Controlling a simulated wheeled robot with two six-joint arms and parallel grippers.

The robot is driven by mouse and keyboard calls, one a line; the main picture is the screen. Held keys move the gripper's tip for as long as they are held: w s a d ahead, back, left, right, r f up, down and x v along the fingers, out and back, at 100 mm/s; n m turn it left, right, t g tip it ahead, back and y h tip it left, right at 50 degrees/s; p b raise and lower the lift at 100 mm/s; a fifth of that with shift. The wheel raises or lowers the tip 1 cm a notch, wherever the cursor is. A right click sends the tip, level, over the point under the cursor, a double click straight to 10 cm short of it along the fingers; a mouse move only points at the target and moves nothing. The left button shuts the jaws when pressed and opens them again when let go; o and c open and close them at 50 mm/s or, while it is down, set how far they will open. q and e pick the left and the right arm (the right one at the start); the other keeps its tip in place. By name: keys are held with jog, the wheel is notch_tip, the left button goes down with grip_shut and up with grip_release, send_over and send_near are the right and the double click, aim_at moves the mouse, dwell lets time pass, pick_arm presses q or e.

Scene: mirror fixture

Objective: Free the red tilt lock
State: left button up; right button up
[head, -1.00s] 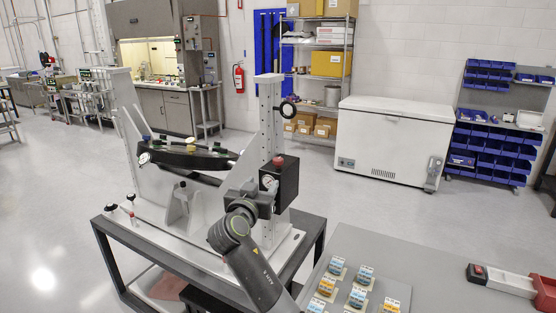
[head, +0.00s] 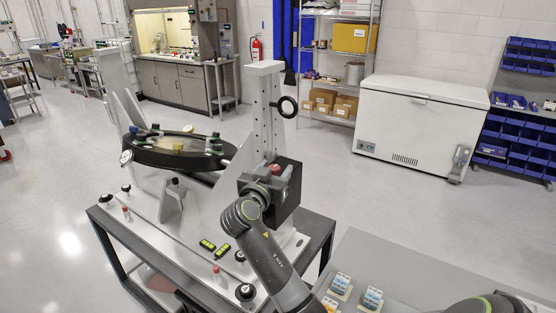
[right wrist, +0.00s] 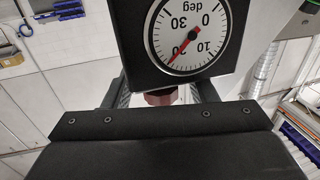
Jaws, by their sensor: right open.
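The red tilt lock (head: 276,169) is a small red knob on top of the black box (head: 289,208) on the fixture's right post. In the right wrist view, the dark red knob (right wrist: 160,97) shows under the upside-down white dial (right wrist: 187,35), whose red needle points near 20. My right gripper (head: 266,178) is at the box in the head view. It is open, with one finger on each side of the knob in the right wrist view (right wrist: 162,92); contact cannot be made out. My left gripper is not in view.
The round, black-rimmed mirror (head: 180,165) is left of the post. A grey table (head: 400,265) with small labelled blocks is at right.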

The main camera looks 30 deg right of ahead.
jog(key=shift+w+d, duration=0.1)
jog(key=shift+d, duration=0.1)
jog(key=shift+s+a+r, duration=0.2)
jog(key=shift+s+a, duration=0.05)
jog(key=shift+a, duration=0.2)
jog(key=shift+c, duration=0.4)
jog(key=shift+a, duration=0.1)
jog(key=shift+c, duration=1.1)
jog(key=c, duration=0.7)
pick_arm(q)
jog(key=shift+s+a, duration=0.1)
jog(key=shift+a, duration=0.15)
